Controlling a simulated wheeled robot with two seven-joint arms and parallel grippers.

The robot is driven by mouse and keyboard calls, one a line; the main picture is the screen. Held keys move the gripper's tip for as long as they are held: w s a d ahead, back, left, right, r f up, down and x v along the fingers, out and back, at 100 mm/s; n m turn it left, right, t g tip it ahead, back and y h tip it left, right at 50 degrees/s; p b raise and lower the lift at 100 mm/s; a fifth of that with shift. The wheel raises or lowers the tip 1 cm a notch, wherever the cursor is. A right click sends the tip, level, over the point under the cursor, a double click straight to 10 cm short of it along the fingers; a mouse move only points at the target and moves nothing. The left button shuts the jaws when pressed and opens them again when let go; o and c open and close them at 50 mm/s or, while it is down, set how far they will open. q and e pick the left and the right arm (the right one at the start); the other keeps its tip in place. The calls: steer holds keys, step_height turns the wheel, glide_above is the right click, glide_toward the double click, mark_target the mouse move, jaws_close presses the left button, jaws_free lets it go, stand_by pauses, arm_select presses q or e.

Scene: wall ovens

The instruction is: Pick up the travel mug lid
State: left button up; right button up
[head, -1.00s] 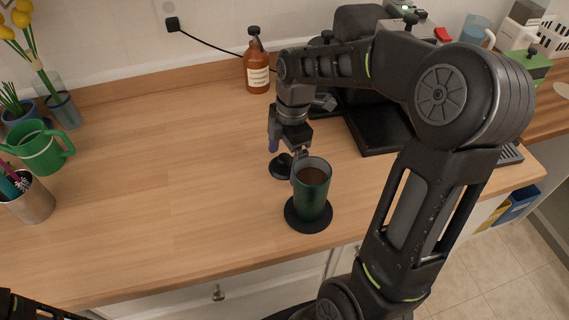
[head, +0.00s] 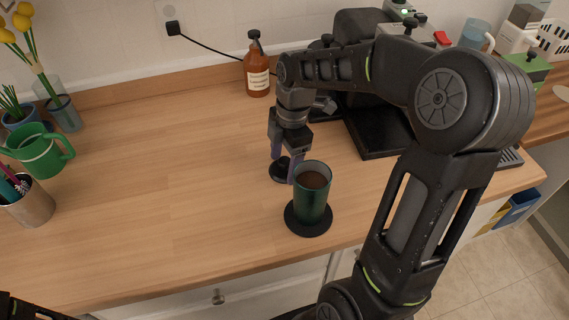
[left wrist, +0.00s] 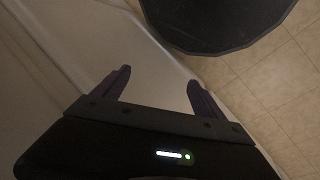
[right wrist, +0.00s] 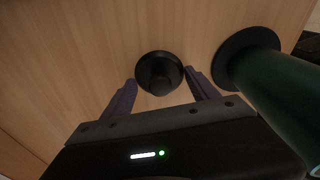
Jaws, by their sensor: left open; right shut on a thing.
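The travel mug lid (head: 279,170) is a small black disc with a raised knob, on the wooden counter just left of the green travel mug (head: 311,206). It also shows in the right wrist view (right wrist: 160,73). My right gripper (head: 283,168) points down over the lid, with one finger on each side, shut on its rim. The lid appears to rest on the counter. The mug stands upright, uncovered, with brown liquid inside, on a black round coaster (head: 308,228). My left gripper (left wrist: 159,76) is open and empty, away from the counter top.
The mug stands close beside my right gripper's finger. A brown bottle (head: 257,70) and a black machine (head: 380,135) stand behind. The counter's middle left is clear.

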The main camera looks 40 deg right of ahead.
mark_target(284, 160)
step_height(284, 160, up, 9)
steer(key=shift+b, duration=0.4)
steer(key=shift+r, duration=0.5)
